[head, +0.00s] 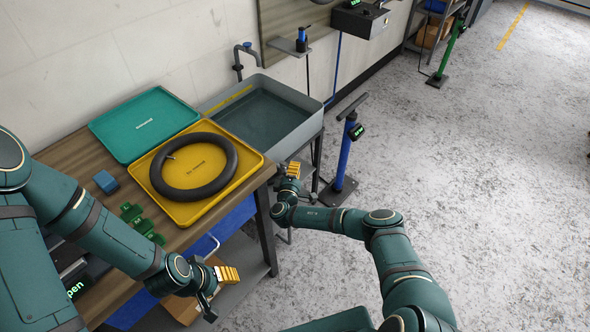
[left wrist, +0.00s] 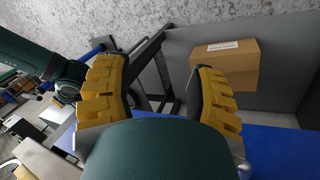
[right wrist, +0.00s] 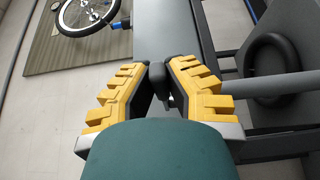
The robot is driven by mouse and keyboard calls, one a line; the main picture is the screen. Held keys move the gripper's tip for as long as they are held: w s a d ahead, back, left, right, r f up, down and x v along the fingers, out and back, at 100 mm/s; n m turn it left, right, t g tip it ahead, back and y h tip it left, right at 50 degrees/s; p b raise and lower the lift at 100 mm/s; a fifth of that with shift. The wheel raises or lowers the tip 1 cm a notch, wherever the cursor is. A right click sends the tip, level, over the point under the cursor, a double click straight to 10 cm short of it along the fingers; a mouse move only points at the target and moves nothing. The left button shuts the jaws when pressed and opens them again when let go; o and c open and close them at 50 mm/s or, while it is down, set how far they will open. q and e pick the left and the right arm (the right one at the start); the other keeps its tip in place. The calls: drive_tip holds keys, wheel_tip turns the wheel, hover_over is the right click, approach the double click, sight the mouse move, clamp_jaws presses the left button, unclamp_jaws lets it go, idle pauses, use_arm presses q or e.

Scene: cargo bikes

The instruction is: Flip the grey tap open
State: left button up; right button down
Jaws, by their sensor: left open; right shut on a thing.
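My right gripper (head: 292,169) is at the near right side of the grey water basin (head: 310,106). In the right wrist view my right gripper (right wrist: 160,77) is shut on a small dark grey piece (right wrist: 159,78) beside the basin's grey wall (right wrist: 175,35). This looks like the grey tap; most of it is hidden between the fingers, so I cannot tell its lever's angle. A dark spout (head: 239,62) on the wall stands over the basin. My left gripper (head: 228,274) is open and empty beside the bench; it also shows in the left wrist view (left wrist: 160,75).
A yellow tray (head: 252,157) holding a black inner tube (head: 232,161) and a teal tray (head: 145,122) lie on the wooden bench. A cardboard box (left wrist: 224,65) sits low near my left gripper. A blue stand pump (head: 345,155) stands right of the basin.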

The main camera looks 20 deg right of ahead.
drive_tip(key=c, duration=1)
unclamp_jaws()
drive_tip(key=v, duration=1.2)
